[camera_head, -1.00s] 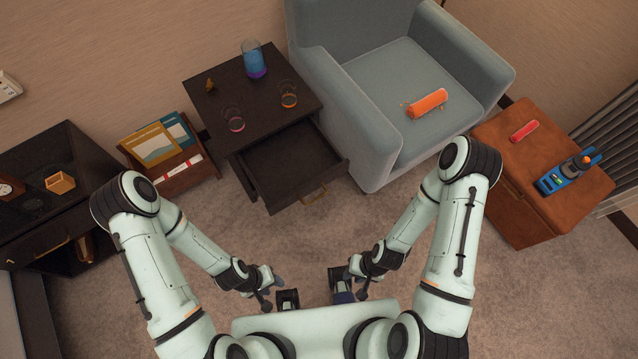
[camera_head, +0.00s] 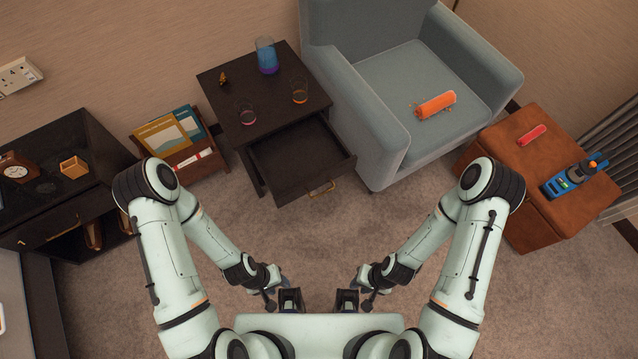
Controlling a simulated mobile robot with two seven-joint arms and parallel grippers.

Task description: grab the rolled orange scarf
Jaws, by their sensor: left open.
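The rolled orange scarf (camera_head: 436,104) lies on the seat of the grey-blue armchair (camera_head: 385,75), with thin strands at its ends. My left gripper (camera_head: 290,300) is low in the picture, close to my body, open and empty. My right gripper (camera_head: 346,300) is beside it, also close to my body and far from the scarf; its fingers are too small and dark to tell whether they are open.
A dark side table (camera_head: 225,95) with glasses and a blue-purple vase (camera_head: 266,55) stands left of the armchair; its drawer (camera_head: 300,160) is pulled out. A brown cabinet (camera_head: 520,165) at right holds a red roll (camera_head: 531,135) and a blue device (camera_head: 575,176). Carpet is clear in front.

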